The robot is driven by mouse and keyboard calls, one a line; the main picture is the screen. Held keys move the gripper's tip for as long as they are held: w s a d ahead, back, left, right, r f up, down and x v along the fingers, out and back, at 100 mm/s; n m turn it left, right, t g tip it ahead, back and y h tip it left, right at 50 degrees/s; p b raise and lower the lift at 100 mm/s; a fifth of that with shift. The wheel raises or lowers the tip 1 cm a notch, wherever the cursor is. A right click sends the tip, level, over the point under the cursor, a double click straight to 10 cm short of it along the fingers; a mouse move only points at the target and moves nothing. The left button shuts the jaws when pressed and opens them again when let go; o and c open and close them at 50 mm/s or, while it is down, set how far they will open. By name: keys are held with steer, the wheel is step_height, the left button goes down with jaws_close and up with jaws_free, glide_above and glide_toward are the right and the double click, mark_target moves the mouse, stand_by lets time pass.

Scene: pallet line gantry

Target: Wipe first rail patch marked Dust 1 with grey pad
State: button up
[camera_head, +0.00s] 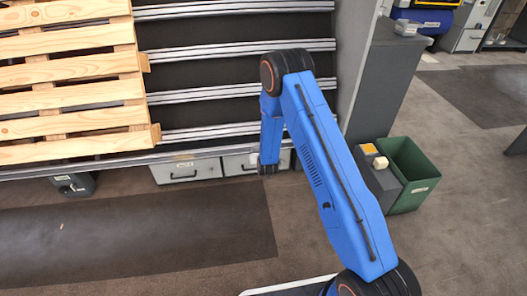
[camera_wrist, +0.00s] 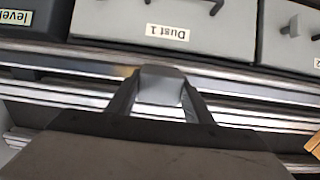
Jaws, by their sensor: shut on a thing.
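My gripper (camera_wrist: 160,84) is shut on the grey pad (camera_wrist: 161,88), a small block between its two fingers in the wrist view. The pad is over or against the silver front rail (camera_wrist: 235,85); I cannot tell whether it touches. No dust patch can be made out; the pad and fingers hide part of the rail.
A wooden pallet (camera_head: 75,95) lies on the conveyor rails (camera_head: 240,47) at the left. A grey pillar (camera_head: 385,85) stands right of the rails.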

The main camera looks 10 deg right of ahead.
steer(key=a, duration=0.4)
steer(key=shift+w+a, duration=0.1)
steer(key=shift+a, duration=0.2)
stand_by(0.3)
steer(key=shift+d, duration=0.1)
steer(key=d, duration=1.1)
steer(key=shift+d, duration=0.4)
stand_by(0.7)
steer(key=shift+v, duration=2.95)
